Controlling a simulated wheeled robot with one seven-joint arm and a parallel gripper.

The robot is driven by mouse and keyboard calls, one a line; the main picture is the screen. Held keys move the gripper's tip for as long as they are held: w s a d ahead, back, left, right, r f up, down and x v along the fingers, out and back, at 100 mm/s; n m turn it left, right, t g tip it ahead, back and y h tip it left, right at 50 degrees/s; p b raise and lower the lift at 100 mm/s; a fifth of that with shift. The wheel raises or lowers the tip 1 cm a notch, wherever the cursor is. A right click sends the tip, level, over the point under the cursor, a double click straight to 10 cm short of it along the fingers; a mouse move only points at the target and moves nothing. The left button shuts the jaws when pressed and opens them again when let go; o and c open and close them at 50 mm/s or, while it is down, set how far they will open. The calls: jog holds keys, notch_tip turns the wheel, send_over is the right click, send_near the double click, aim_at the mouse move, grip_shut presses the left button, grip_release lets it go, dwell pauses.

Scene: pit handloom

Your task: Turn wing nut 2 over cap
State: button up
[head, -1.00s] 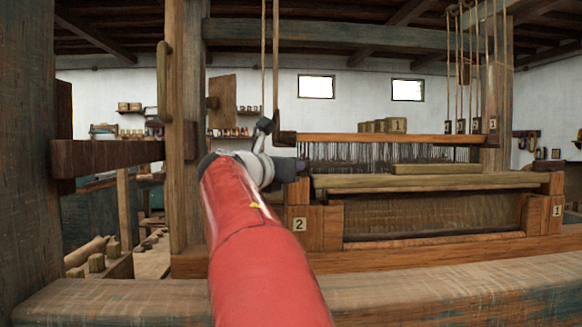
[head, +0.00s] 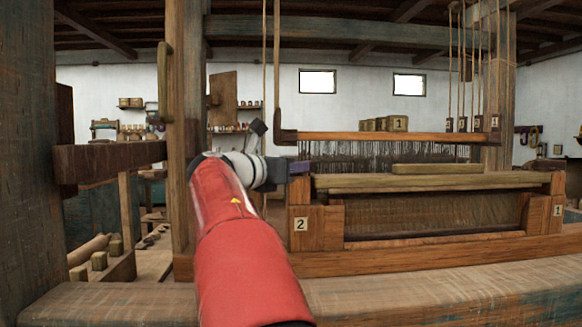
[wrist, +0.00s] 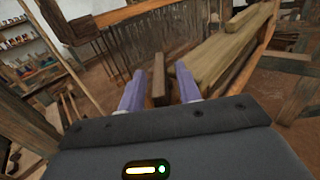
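My gripper (head: 299,167) is at the left end of the loom's batten, just above the block with the number 2 plate (head: 300,224). The wrist view shows its two purple fingers (wrist: 160,88) apart, with a narrow upright brown wooden piece (wrist: 159,74) between them, apparently wing nut 2. Gaps show on both sides of it, so the fingers are not shut on it. The pale wooden cap (head: 420,181) runs right from there; it also shows in the wrist view (wrist: 222,58), right of the fingers. In the head view my gripper hides the wing nut.
A thick wooden beam (head: 440,291) crosses the front. A tall post (head: 183,130) and hanging cords stand close to my arm. A loose pale bar (head: 440,169) lies along the cap. The number 1 plate (head: 557,210) marks the right end.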

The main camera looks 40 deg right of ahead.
jog(key=a+b, duration=0.1)
jog(key=a, duration=0.6)
jog(key=shift+s+a, duration=0.3)
jog(key=shift+a, duration=0.1)
